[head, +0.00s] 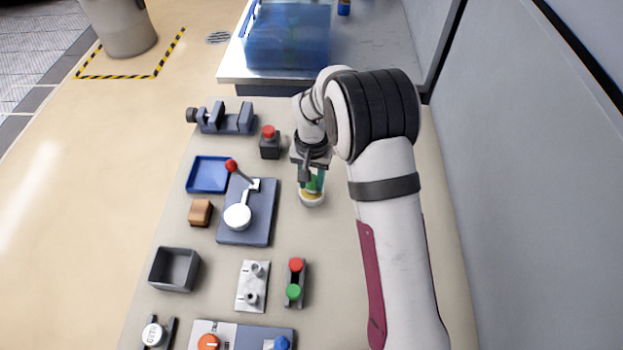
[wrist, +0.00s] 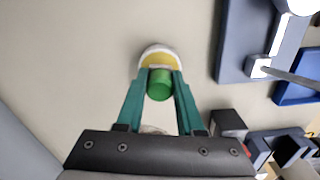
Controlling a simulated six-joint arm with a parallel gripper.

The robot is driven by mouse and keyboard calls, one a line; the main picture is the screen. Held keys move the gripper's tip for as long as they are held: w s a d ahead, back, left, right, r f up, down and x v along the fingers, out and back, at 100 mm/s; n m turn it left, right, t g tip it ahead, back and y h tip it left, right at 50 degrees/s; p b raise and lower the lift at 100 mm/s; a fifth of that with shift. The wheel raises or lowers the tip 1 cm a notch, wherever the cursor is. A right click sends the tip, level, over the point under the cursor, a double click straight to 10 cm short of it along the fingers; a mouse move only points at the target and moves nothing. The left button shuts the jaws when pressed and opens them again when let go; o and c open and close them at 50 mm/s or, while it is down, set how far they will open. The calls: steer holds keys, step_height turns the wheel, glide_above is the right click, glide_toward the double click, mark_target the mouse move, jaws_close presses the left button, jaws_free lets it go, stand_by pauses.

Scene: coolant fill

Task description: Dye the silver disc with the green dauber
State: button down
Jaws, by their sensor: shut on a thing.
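My gripper (head: 313,178) is shut on the green dauber (wrist: 160,85), a short green cylinder between teal fingers in the wrist view. A round white piece with a yellow top (head: 311,200) is right at the dauber's lower end; it also shows just beyond the fingertips in the wrist view (wrist: 157,53). I cannot tell whether the dauber touches it, or whether it is part of the dauber or a separate thing. No clearly silver disc can be made out; the gripper hides part of this spot.
Left of my gripper is a slate plate (head: 262,205) with a red-knobbed lever and white disc. Around it are a red-topped block (head: 269,148), a vise (head: 228,120), a blue tray (head: 207,186), a wooden block (head: 200,212) and a grey bin (head: 174,269). Table below my gripper is clear.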

steer(key=shift+f, duration=0.55)
stand_by(1.4)
steer(key=shift+r, duration=3.55)
